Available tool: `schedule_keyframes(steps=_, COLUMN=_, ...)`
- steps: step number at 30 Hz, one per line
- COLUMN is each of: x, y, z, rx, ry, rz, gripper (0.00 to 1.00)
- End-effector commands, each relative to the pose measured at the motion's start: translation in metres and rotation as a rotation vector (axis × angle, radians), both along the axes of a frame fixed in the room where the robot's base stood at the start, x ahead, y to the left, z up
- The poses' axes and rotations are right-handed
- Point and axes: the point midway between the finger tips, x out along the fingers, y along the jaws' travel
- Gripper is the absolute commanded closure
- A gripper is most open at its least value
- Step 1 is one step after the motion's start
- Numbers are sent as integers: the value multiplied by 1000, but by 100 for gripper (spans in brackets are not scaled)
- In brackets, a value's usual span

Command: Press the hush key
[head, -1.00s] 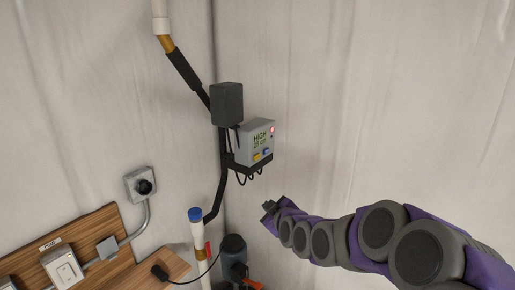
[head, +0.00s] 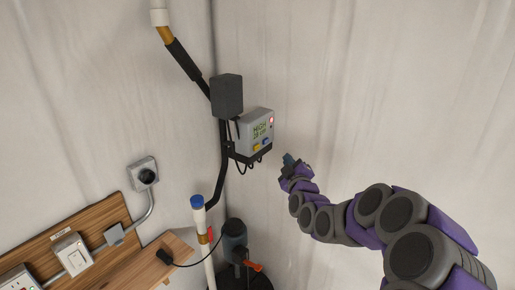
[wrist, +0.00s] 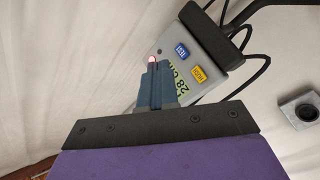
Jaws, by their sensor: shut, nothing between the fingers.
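The yellow key (head: 255,148), which looks marked HUSH in the wrist view (wrist: 198,75), sits at the box's lower edge beside a blue key (head: 265,141), which looks marked TEST in the wrist view (wrist: 181,50). My gripper (head: 288,158) is shut and empty, to the right of and a little below the box. In the wrist view its fingertips (wrist: 157,65) overlap part of the screen; both keys show clear of them.
A black block (head: 227,95) stands above and left of the box, and dark cables (head: 250,165) loop below it. A blue-capped white pipe (head: 198,215) and a wooden board with switches (head: 95,243) are at lower left. The wall right of the box is bare.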

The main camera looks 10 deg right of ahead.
Motion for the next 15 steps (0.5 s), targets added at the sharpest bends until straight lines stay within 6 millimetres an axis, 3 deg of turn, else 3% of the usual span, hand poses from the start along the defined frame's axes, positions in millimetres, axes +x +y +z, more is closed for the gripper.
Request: schedule_keyframes(steps=15, x=42, y=44, z=2, rx=1, ry=2, rz=3, gripper=100)
